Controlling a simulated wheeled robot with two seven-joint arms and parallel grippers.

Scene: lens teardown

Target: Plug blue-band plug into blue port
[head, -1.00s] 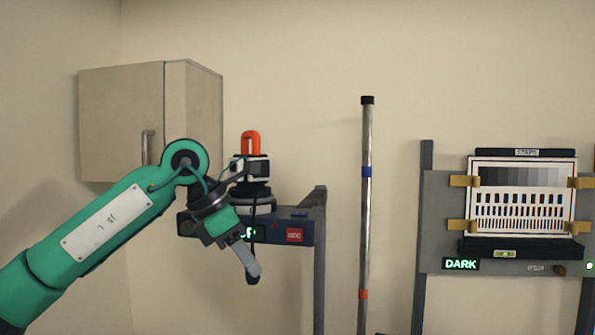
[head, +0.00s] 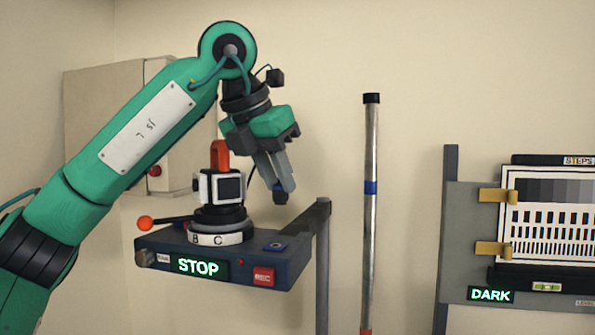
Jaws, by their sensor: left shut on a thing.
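My left gripper (head: 288,186) points down above the right part of a dark blue-grey shelf unit. It is shut on a small plug (head: 280,193) with a dark body and some blue on it, hanging at the fingertips. The blue port (head: 276,246) is a small blue square with a dark centre on the shelf's top, near its right side. The plug is above the port and clearly apart from it. My right gripper is not in view.
A camera-like device (head: 228,188) with an orange handle stands on a round lettered base (head: 216,239), left of the plug. An orange-ball lever (head: 146,222) sticks out left. The shelf front (head: 248,287) carries a lit STOP sign. A pole (head: 371,220) and a chart stand (head: 452,230) are to the right.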

